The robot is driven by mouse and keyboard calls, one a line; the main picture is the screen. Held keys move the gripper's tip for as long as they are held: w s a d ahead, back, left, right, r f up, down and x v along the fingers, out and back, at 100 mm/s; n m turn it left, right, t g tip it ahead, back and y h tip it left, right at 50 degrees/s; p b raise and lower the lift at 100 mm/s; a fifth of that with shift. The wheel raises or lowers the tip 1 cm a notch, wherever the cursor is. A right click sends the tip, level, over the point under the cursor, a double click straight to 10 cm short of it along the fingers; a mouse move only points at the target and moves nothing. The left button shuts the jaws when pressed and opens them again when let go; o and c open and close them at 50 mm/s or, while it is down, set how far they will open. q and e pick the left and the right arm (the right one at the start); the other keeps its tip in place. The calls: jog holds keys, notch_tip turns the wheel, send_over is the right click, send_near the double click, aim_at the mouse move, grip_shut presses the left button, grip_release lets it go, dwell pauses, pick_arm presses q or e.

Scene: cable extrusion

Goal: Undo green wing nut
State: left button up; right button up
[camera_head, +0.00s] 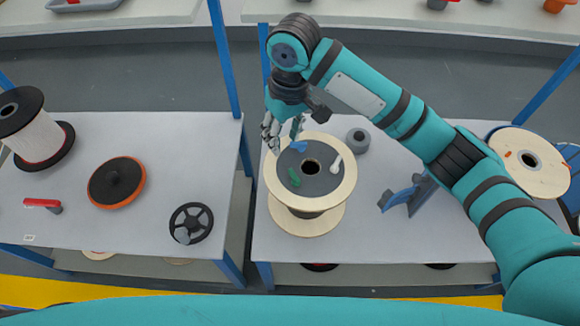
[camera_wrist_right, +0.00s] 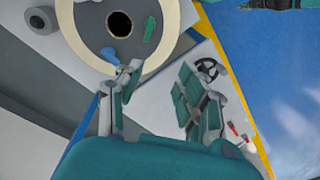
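The green wing nut (camera_head: 294,176) lies on the dark grey top disc of the pale wooden spool (camera_head: 341,194), left of the spool's centre hole. It also shows in the right wrist view (camera_wrist_right: 149,28) near the top. My right gripper (camera_head: 283,133) is above the spool's far left rim, apart from the green wing nut and nearer the blue wing nut (camera_head: 298,146). In the right wrist view my right gripper (camera_wrist_right: 160,82) has its fingers spread, with nothing seen between them. My left gripper is not in view.
A white wing nut (camera_head: 336,163) is on the disc's right side. A grey cylinder (camera_head: 358,140) and a blue-grey bracket (camera_head: 402,198) stand right of the spool. Another wooden spool (camera_head: 527,160) is at far right. The left table holds a black handwheel (camera_head: 190,225) and an orange-rimmed reel (camera_head: 117,184).

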aim_at(295, 178)
jog(key=shift+h, duration=0.5)
jog(key=f, duration=0.5)
jog(key=w+d+f+p, duration=0.1)
jog(key=f, duration=0.8)
jog(key=shift+w+d+f+p, duration=0.15)
jog(key=shift+w+f+p, duration=0.05)
jog(key=shift+f+p, duration=0.2)
jog(key=shift+c, duration=0.2)
